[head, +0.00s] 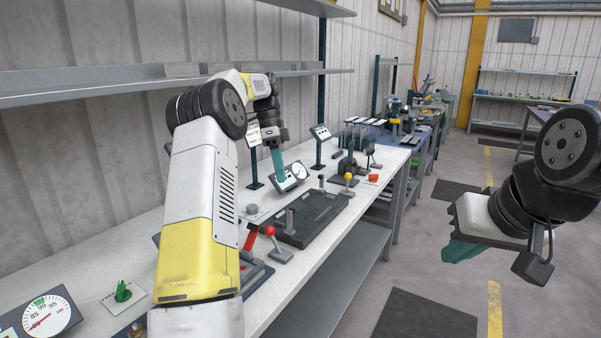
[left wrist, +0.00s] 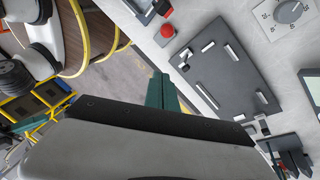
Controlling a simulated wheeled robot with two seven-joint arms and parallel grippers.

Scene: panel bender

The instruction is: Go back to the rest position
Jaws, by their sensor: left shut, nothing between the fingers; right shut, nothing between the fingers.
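My left arm reaches over the bench from the left. Its gripper (head: 279,165) has teal fingers pointing down above the back of the bench, in front of a small gauge panel (head: 290,177). The fingers are together and empty, and they also show in the left wrist view (left wrist: 161,92). My right gripper (head: 462,250) is at the right, over the floor and clear of the bench. Its teal fingers are shut and empty, partly hidden by the wrist.
The white bench (head: 110,258) carries a dark plate (head: 308,218), a red-knobbed lever (head: 270,231), a yellow-knobbed lever (head: 348,177) and a round gauge (head: 46,318). A grey shelf (head: 90,82) runs above the bench. Floor (head: 400,270) at right is open.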

